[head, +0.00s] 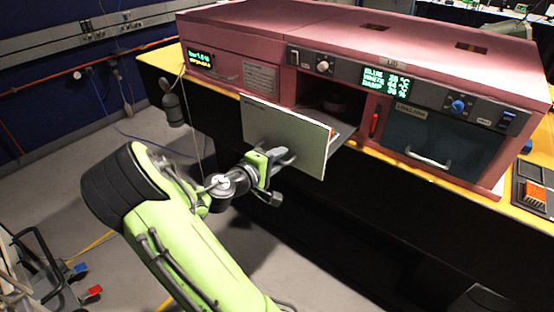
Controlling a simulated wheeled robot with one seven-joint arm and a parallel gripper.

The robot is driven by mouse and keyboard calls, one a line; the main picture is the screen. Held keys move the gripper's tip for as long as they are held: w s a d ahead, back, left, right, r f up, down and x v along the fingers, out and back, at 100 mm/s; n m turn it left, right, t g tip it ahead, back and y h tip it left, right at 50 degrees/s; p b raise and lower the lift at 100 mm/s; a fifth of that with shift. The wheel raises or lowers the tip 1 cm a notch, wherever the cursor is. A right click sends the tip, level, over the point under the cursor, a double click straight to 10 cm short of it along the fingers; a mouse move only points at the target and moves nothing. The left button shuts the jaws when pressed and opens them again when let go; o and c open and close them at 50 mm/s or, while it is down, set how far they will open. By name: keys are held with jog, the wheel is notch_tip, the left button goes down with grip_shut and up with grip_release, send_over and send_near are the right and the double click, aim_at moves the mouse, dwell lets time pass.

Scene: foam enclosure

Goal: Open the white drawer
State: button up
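The white drawer (300,125) is pulled out from the pink foam enclosure, and its flat pale front panel stands clear of the face. Part of its grey side shows behind the panel, to the right. My gripper (282,158) is at the lower middle of the panel's outer face. My wrist and the gripper body cover this part, so the handle is hidden. I cannot tell whether the fingers are closed on it.
The enclosure (400,38) stands on a yellow-topped bench (158,62). A dark drawer with a white handle (428,157) is at its right, beside a red object (375,124). A grey cylinder (173,108) hangs at the left.

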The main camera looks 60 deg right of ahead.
jog(key=p+v, duration=0.2)
jog(key=v, duration=1.3)
jog(key=shift+a+p, duration=0.35)
jog(key=s+a+m+t+y+p, duration=0.2)
jog(key=a+t+y+p, duration=0.1)
jog(key=a+y, duration=0.65)
jog(key=s+a+r+n+t+y+p, duration=0.1)
jog(key=s+a+r+n+t+y, duration=0.1)
jog(key=a+r, duration=0.3)
jog(key=s+a+r+n+t+y+p, duration=0.1)
jog(key=s+a+r+t+y+p, duration=0.1)
jog(key=a+r, duration=0.4)
jog(key=shift+s+a+n+t+y, duration=0.4)
jog(key=shift+s+a+t+y, duration=0.1)
jog(key=shift+s+a+y, duration=0.45)
